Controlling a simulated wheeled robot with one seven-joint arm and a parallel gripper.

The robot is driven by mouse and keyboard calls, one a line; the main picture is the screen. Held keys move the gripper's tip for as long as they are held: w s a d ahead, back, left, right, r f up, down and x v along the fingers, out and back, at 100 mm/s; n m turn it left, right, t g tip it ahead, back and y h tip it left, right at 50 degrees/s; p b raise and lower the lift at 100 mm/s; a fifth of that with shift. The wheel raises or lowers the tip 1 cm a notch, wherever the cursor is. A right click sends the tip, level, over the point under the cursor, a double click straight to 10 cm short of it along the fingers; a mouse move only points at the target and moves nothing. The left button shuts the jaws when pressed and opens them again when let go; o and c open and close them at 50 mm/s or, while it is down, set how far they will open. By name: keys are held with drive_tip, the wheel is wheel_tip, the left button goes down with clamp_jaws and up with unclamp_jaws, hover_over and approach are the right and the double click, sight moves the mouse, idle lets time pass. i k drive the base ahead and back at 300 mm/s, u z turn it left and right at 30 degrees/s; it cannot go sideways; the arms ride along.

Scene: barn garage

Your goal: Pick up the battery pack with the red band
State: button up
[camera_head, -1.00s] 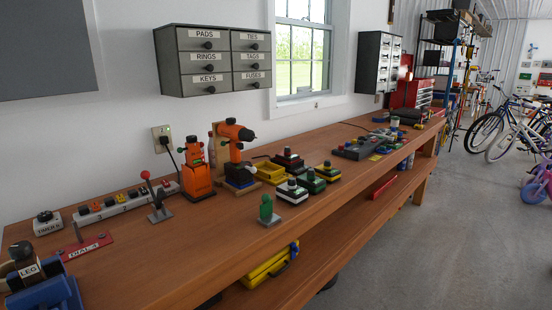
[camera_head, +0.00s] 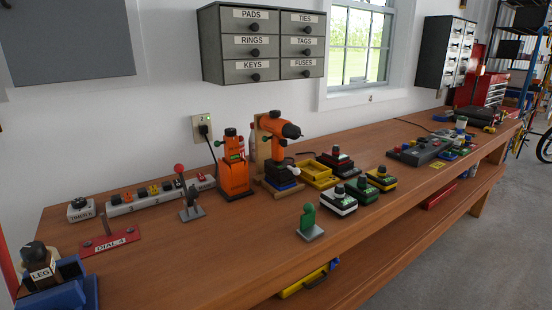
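The battery pack with the red band (camera_head: 336,163) sits on the workbench, behind the other packs and beside the yellow tray. It is dark on top with a red band low around it. Nearer the bench front stand similar packs with a white band (camera_head: 339,202), a green band (camera_head: 362,190) and a yellow band (camera_head: 381,180). The white-banded and green-banded packs are in front of the red-banded one. My gripper is not in view.
The wooden workbench (camera_head: 240,245) runs along the wall. An orange drill (camera_head: 275,135), orange charger (camera_head: 234,175), yellow tray (camera_head: 316,175) and green figure on a grey base (camera_head: 309,225) stand near the packs. A grey drawer cabinet (camera_head: 262,45) hangs above. Bare bench lies in front.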

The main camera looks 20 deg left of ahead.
sight(334, 156)
drive_tip(key=u, duration=0.35)
drive_tip(key=i, duration=1.25)
